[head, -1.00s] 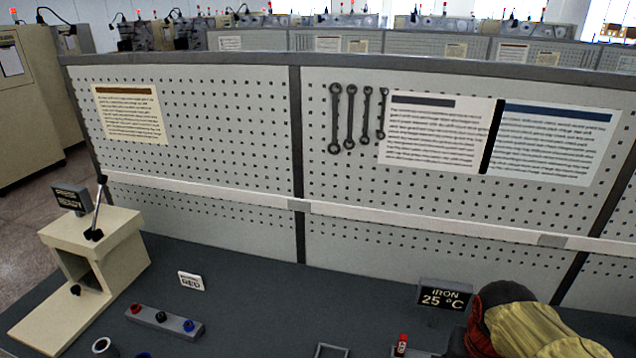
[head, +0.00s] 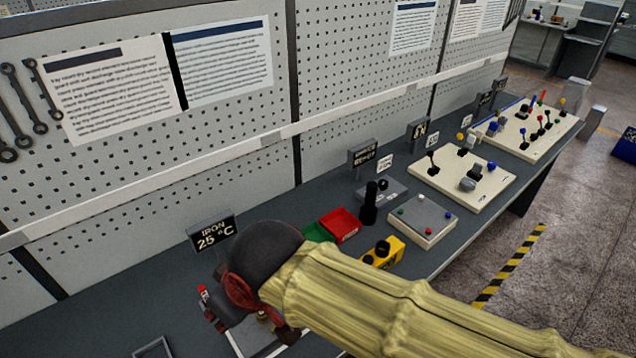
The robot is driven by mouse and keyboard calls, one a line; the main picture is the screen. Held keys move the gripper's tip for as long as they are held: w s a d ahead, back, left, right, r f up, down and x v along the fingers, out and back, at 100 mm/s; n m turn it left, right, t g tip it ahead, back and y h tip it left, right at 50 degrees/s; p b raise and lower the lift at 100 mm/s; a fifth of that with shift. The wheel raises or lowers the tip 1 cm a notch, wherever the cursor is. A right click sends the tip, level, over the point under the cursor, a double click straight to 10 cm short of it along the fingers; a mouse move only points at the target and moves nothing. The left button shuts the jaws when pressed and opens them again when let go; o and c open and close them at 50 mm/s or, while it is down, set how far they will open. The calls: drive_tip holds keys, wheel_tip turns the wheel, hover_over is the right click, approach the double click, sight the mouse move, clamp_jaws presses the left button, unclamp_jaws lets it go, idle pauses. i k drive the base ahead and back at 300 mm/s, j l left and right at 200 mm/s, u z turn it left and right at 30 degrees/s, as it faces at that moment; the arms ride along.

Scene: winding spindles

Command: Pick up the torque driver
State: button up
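No tool is clearly recognisable as the torque driver. A black upright cylinder-shaped tool (head: 369,206) stands on the bench beside a grey block, and it may be the driver, but I cannot tell. My arm, in a yellowish sleeve, reaches in from the lower right across the bench. Its dark, red-trimmed end lies over the bench near the iron display, left of and apart from the black tool.
A red bin (head: 339,226) and a green bin (head: 318,233) sit behind my arm. A yellow block with black knobs (head: 383,252), a grey button panel (head: 421,219) and a cream control board (head: 461,178) stand further right.

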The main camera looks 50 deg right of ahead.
sight(372, 187)
drive_tip(key=z, duration=2.05)
drive_tip(key=l+u, duration=0.25)
drive_tip(key=l, duration=0.65)
drive_tip(key=l+u, duration=0.25)
drive_tip(key=l, duration=0.6)
drive_tip(key=u, duration=1.95)
drive_tip(key=l, duration=0.1)
